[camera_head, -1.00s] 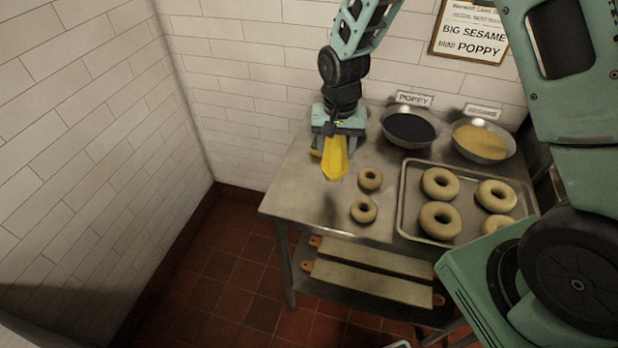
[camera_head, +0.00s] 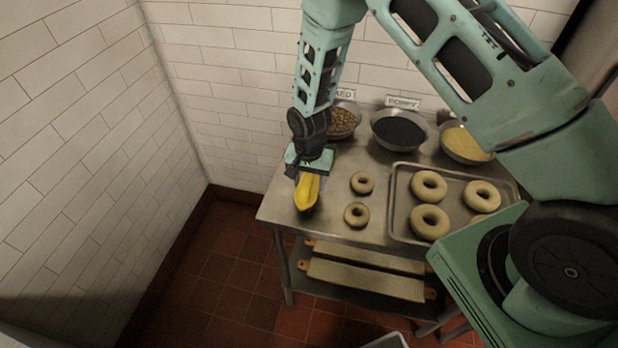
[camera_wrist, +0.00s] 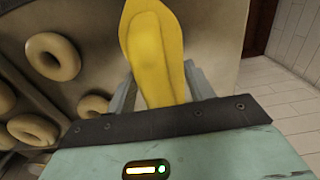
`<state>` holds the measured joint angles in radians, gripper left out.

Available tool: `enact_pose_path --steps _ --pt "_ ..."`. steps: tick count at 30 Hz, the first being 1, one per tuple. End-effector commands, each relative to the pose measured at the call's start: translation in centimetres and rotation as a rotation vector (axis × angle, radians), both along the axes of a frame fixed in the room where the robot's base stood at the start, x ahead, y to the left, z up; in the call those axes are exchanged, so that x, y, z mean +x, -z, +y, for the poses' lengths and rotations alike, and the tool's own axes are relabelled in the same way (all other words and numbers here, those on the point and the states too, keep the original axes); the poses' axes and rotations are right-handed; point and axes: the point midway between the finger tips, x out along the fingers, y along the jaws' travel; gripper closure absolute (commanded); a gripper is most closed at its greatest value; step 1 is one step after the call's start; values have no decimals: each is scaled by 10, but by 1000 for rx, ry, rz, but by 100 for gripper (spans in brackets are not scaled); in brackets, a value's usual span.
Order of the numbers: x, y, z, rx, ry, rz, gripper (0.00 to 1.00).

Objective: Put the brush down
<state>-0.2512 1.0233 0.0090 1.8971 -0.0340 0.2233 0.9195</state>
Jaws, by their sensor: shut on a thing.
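The brush shows as a long yellow piece (camera_head: 307,191) in the head view, over the left front part of the steel table. My gripper (camera_head: 304,174) is shut on it from above. In the wrist view the yellow brush (camera_wrist: 152,55) stands between my two grey fingers (camera_wrist: 160,85) and reaches toward the top of the picture. In the head view its dark lower end is close to the tabletop near the front left edge; I cannot tell whether it touches. The bristles are not clearly seen.
Two small bagels (camera_head: 361,183) lie just right of the brush. A tray (camera_head: 397,205) of larger bagels is further right. Bowls of toppings, including the black poppy bowl (camera_head: 398,131), stand at the back. The steel tabletop (camera_head: 279,205) is bare at the left front corner.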

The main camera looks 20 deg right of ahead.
Motion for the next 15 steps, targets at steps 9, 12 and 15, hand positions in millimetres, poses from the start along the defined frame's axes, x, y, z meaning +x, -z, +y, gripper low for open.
enact_pose_path --steps 9,12,15 --pt "0 5 0 1 0 -2 76" --pt "0 8 0 1 0 -2 76" --pt "0 9 0 1 -1 -2 36"
